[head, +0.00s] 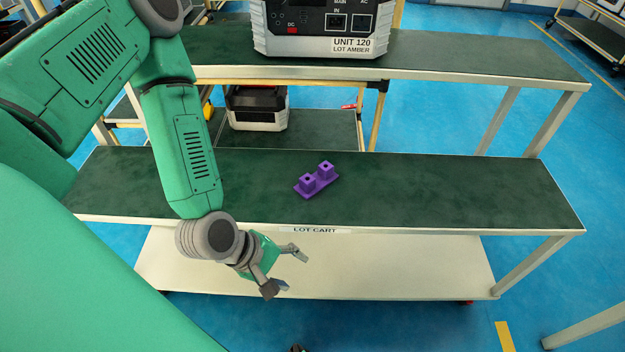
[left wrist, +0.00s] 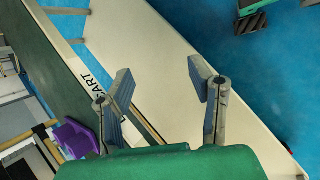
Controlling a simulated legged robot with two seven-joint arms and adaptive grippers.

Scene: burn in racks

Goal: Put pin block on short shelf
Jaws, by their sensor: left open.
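The purple pin block (head: 316,180), a flat base with two square studs, lies on the dark green middle shelf (head: 450,190) of the cart labelled LOT CART. It also shows at the lower left of the left wrist view (left wrist: 76,138), partly cut off by my gripper. My left gripper (head: 285,272) is open and empty, in front of the shelf's front edge and over the pale lower shelf (head: 400,265). Its two fingers (left wrist: 160,78) are spread apart with nothing between them. I cannot tell which shelf is the short one. My right gripper is out of view.
A unit marked UNIT 120 LOT AMBER (head: 325,30) stands on the upper shelf (head: 470,55). Another unit (head: 257,108) sits behind and below. The right part of the middle shelf is bare.

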